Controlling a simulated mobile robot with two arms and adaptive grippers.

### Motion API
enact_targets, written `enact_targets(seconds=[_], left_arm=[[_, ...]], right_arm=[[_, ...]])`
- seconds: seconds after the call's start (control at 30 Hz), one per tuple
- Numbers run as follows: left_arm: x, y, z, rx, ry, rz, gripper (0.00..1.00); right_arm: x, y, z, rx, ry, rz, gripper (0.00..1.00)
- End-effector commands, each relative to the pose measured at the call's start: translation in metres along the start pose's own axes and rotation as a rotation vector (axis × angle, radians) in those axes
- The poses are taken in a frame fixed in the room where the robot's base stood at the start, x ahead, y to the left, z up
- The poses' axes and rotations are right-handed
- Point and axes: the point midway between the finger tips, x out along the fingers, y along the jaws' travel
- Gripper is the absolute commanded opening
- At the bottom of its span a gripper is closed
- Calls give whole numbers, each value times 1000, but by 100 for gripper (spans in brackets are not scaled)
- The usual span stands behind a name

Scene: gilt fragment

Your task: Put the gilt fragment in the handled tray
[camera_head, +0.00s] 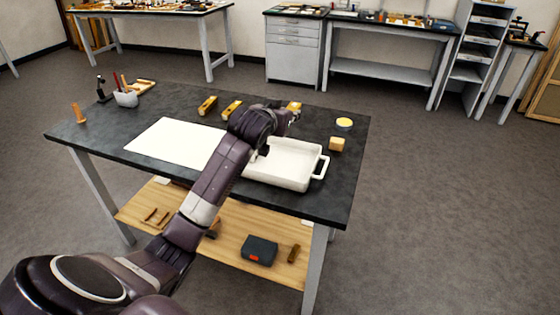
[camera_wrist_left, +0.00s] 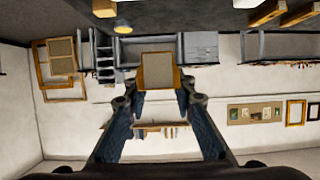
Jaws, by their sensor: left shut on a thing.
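The gilt fragment (camera_wrist_left: 158,72) is a small piece with a gold edge and a greyish face. It is held between the fingertips of my left gripper (camera_wrist_left: 160,88) in the left wrist view. In the head view, the fragment (camera_head: 294,106) shows as a small gold patch just beyond my left gripper (camera_head: 288,115), above the far part of the worktable. The white handled tray (camera_head: 285,165) sits on the table's right half, nearer than the gripper. My left arm hides its left end. The visible tray floor is empty. My right gripper is not in view.
On the dark table (camera_head: 340,185) are a white sheet (camera_head: 175,142), a wooden block (camera_head: 336,144) and a round yellow-topped dish (camera_head: 344,123) right of the tray. Two wooden pieces (camera_head: 208,105) lie at the back. A pen holder (camera_head: 125,98) stands at the far left.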

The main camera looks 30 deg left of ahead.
Motion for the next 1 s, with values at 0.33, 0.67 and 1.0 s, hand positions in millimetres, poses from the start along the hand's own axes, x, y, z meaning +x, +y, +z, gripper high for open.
enact_targets(seconds=[0.33, 0.67, 1.0], left_arm=[[35, 1, 90, 1, -8, 2, 0], [52, 1, 127, -1, -1, 3, 0], [66, 1, 163, 0, -1, 3, 0]], right_arm=[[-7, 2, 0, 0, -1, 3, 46], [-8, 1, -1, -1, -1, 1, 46], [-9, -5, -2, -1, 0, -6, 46]])
